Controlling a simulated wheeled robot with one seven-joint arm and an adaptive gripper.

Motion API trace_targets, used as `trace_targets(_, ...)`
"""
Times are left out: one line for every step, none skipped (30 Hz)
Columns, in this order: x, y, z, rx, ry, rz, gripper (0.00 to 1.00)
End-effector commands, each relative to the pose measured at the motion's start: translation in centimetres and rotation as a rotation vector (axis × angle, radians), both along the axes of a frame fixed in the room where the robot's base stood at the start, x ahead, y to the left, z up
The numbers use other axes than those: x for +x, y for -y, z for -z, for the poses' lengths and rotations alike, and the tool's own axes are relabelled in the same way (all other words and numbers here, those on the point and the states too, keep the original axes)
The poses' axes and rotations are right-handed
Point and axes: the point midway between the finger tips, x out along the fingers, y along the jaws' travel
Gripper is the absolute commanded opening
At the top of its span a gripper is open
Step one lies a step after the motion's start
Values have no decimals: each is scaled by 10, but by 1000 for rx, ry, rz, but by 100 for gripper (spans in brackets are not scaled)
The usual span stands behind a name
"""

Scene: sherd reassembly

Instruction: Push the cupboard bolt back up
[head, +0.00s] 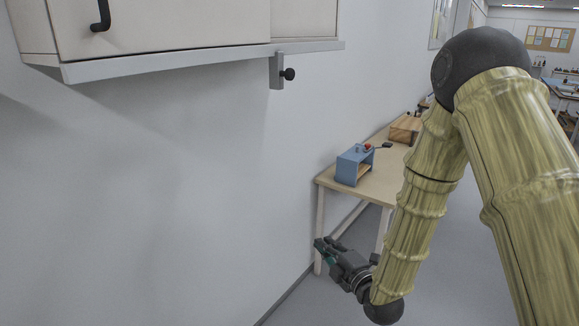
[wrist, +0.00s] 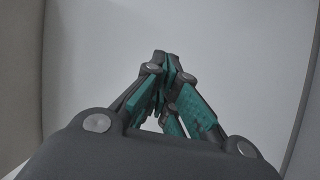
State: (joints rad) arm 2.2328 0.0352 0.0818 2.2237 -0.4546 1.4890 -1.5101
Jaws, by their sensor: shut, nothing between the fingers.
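The cupboard (head: 165,25) hangs on the wall at the upper left in the head view, with a black handle (head: 101,16) on its front. Below its bottom edge, a grey bolt (head: 276,73) with a round black knob (head: 289,74) sticks down in front of the wall. My gripper (head: 322,245) is low in the head view, well below the bolt and somewhat to its right, apart from it. In the wrist view its teal-padded fingers (wrist: 165,75) meet at the tips with nothing between them. The bolt does not show in the wrist view.
A wooden table (head: 375,185) stands against the wall behind my gripper. On it are a blue box (head: 354,165) and a wooden box (head: 404,130). The wall (head: 170,190) below the cupboard is bare, and the space in front of it is free.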

Motion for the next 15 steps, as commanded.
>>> trace_targets(10, -8, -37, -47, 130, -25, 0)
trace_targets(14, -12, -58, -80, 209, -36, 0)
trace_targets(18, -17, -86, -121, 313, -48, 0)
trace_targets(20, -21, -106, -152, 390, -53, 0)
trace_targets(21, -24, -126, -182, 467, -56, 0)
trace_targets(21, -29, -151, -219, 565, -58, 0)
trace_targets(21, -31, -169, -244, 634, -55, 0)
trace_targets(20, -34, -185, -268, 698, -51, 0)
trace_targets(18, -37, -206, -296, 781, -45, 0)
trace_targets(16, -39, -219, -314, 835, -37, 0)
trace_targets(14, -41, -232, -331, 888, -31, 0)
trace_targets(11, -43, -246, -351, 945, -20, 0)
trace_targets(9, -44, -256, -364, 985, -13, 0)
trace_targets(7, -45, -264, -374, 1017, -7, 0)
trace_targets(5, -46, -273, -385, 1055, 2, 0)
